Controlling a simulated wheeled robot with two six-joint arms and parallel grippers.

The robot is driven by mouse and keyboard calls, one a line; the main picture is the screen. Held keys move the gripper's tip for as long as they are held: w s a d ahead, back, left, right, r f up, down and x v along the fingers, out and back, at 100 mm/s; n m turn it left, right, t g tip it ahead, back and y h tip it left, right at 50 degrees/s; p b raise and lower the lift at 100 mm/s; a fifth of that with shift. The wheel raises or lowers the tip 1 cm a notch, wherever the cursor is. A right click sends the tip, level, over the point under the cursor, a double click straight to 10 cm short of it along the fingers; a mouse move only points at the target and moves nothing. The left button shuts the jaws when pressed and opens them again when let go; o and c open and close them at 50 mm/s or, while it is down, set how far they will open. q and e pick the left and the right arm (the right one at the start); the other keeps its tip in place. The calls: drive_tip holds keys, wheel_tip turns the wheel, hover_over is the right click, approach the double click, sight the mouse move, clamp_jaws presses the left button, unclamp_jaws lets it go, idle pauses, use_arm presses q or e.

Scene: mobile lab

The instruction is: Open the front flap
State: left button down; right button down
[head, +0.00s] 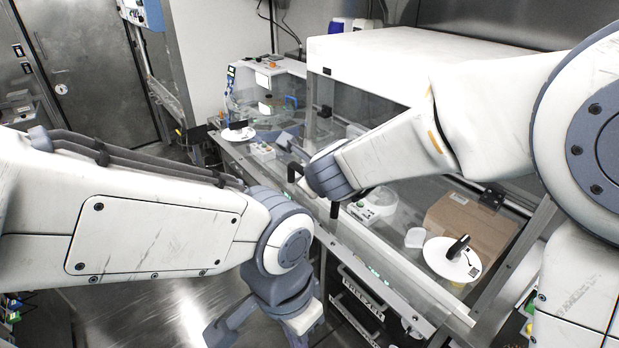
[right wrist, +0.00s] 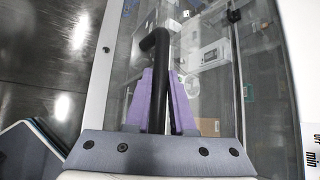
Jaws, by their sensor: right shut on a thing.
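The front flap (head: 400,255) is a clear panel on the front of a white-topped cabinet. I cannot tell how far it stands open. Its black bar handle (head: 334,209) shows on both sides of my right wrist in the head view. In the right wrist view the handle (right wrist: 157,55) runs between the purple fingers of my right gripper (right wrist: 160,95), which are shut on it. In the head view, my right wrist hides these fingers.
A cardboard box (head: 470,225) and a white disc with a black grip (head: 452,260) show at the right. Another such disc (head: 238,134) is at the left. A freezer front (head: 360,292) lies below the flap. Open metal floor (head: 165,310) lies at the lower left.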

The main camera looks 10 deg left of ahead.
drive_tip(key=shift+w+d+r, duration=0.15)
drive_tip(key=shift+d+r, duration=0.05)
drive_tip(key=shift+r, duration=0.15)
drive_tip(key=c, duration=0.8)
unclamp_jaws()
drive_tip(key=shift+d, duration=0.1)
drive_tip(key=shift+o, duration=0.2)
drive_tip(key=p+v, duration=0.4)
drive_tip(key=v, duration=0.6)
drive_tip(key=shift+s, duration=0.25)
